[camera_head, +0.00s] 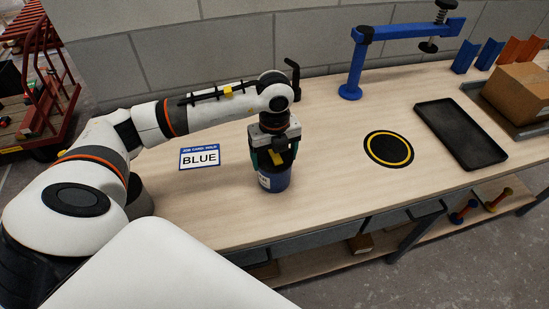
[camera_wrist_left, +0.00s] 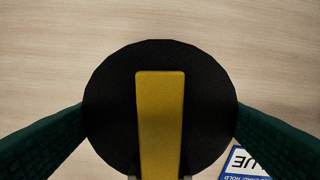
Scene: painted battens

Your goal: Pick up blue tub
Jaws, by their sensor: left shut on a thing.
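The blue tub (camera_head: 274,181) stands near the front edge of the wooden workbench, with a pale label on its side. My left gripper (camera_head: 273,158) comes down over it from above and is shut on it, hiding part of its top. In the left wrist view, the tub's round black top (camera_wrist_left: 112,110) with a yellow bar (camera_wrist_left: 160,115) across it sits between my two green fingers. Whether the tub touches the bench or is slightly raised is hard to tell. My right gripper is not in view.
A card reading BLUE (camera_head: 200,157) lies left of the tub. A black disc with a yellow ring (camera_head: 389,148), a black tray (camera_head: 461,135), a blue clamp stand (camera_head: 351,90) and a cardboard box (camera_head: 522,92) are to the right. Bare bench (camera_head: 325,185) lies between tub and disc.

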